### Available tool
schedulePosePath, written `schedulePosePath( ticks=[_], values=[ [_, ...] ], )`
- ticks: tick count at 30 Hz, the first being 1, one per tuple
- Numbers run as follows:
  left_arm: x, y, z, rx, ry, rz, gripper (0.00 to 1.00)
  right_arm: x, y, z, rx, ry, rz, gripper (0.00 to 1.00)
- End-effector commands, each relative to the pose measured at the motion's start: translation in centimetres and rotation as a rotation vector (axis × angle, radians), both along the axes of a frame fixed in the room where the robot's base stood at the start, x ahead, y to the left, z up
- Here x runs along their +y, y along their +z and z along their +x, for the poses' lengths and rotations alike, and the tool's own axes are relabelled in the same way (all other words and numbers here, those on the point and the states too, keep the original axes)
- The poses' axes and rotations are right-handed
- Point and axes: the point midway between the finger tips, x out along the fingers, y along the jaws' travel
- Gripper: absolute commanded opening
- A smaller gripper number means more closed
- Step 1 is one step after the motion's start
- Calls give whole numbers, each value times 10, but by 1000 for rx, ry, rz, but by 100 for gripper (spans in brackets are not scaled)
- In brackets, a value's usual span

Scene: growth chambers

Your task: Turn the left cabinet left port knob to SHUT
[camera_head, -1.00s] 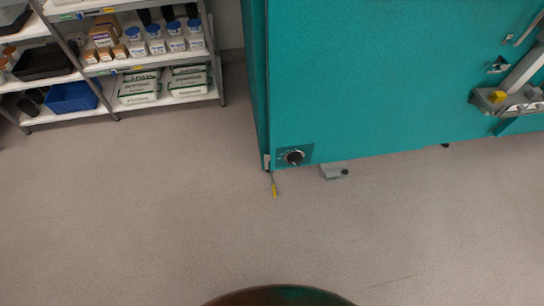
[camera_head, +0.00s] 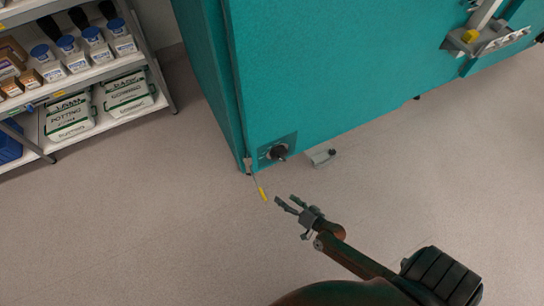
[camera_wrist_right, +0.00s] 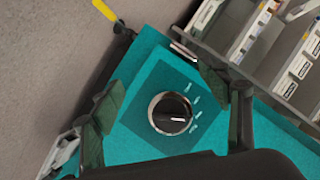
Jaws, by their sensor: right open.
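The port knob (camera_head: 279,152) is a dark round knob with a silver ring, on a dark plate (camera_head: 266,154) at the lower left corner of the teal cabinet (camera_head: 330,70). My right gripper (camera_head: 288,200) is open and empty, below and slightly right of the knob in the head view. In the right wrist view the knob (camera_wrist_right: 170,113) shows between my spread fingers, apart from them. A light pointer mark on it points right in that view. Small labels beside it are too blurred to read. My left gripper is not in view.
A shelf rack (camera_head: 160,98) with bottles and bags stands at the left. The floor (camera_head: 150,220) between is clear.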

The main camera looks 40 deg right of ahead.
Motion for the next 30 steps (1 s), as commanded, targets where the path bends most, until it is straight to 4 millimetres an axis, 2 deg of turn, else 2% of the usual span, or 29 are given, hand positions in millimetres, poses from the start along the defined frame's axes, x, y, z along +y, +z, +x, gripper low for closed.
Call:
schedulePosePath(
  ticks=[1,3,6,9,14,24,30],
  values=[
    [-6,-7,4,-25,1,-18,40,-15,-4,22,-70,-68,48,70],
    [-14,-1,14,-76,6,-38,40,-38,11,46,-171,-162,111,70],
    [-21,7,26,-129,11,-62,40,-63,26,67,-272,-266,177,70],
    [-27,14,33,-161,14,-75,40,-79,35,76,-331,-328,215,70],
    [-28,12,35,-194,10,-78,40,-89,41,90,-359,-358,231,70],
    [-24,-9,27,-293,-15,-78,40,-102,39,138,-356,-356,229,70],
    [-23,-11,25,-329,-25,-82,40,-105,41,152,-355,-355,228,70]
  ],
)
